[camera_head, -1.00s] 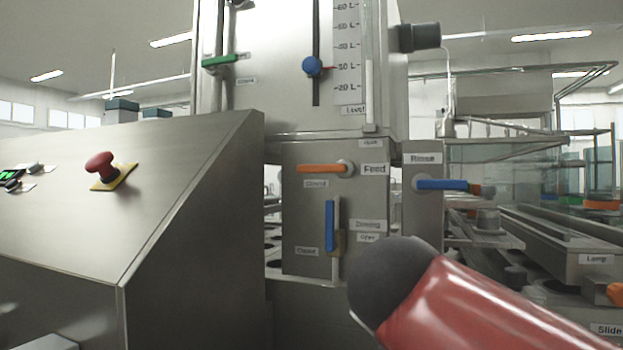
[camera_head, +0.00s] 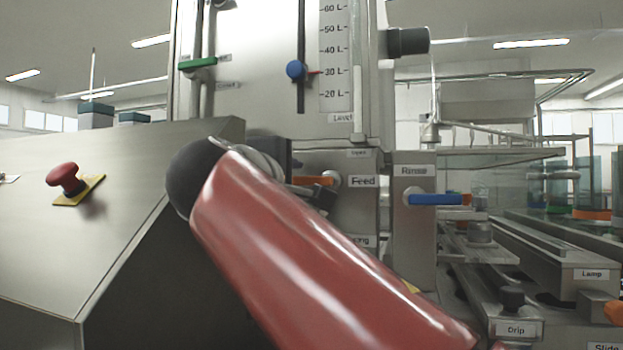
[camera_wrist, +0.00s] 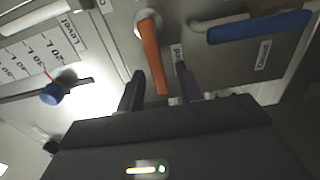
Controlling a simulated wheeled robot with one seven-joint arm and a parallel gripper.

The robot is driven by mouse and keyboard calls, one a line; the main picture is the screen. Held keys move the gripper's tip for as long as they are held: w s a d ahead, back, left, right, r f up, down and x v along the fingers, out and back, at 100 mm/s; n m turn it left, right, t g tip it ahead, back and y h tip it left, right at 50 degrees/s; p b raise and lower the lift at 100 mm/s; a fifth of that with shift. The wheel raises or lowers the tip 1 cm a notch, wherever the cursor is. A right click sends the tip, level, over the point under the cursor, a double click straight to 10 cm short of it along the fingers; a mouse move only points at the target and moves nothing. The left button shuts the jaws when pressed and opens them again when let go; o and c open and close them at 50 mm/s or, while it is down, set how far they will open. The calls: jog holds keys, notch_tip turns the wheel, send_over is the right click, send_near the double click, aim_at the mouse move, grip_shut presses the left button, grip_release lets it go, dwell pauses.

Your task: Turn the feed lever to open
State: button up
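The orange feed lever (camera_head: 318,181) points left from its pivot beside the "Feed" label in the head view. My arm hides much of it and the "Closed" label below. In the wrist view, the orange lever (camera_wrist: 151,55) runs down between the two dark fingers of my gripper (camera_wrist: 159,72). The fingers are apart, with a visible gap on each side of the lever; I see no contact. In the head view, my gripper is mostly behind my red arm, close to the lever's free end.
The blue dosing lever (camera_wrist: 258,27) is close right of my gripper in the wrist view. The blue rinse lever (camera_head: 436,199) is to the right. A red stop button (camera_head: 66,180) is on the sloped steel console (camera_head: 130,190) at left. The level gauge's blue knob (camera_head: 296,69) is above.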

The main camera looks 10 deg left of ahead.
jog(key=shift+w+d, duration=0.1)
jog(key=shift+w, duration=0.55)
grip_shut()
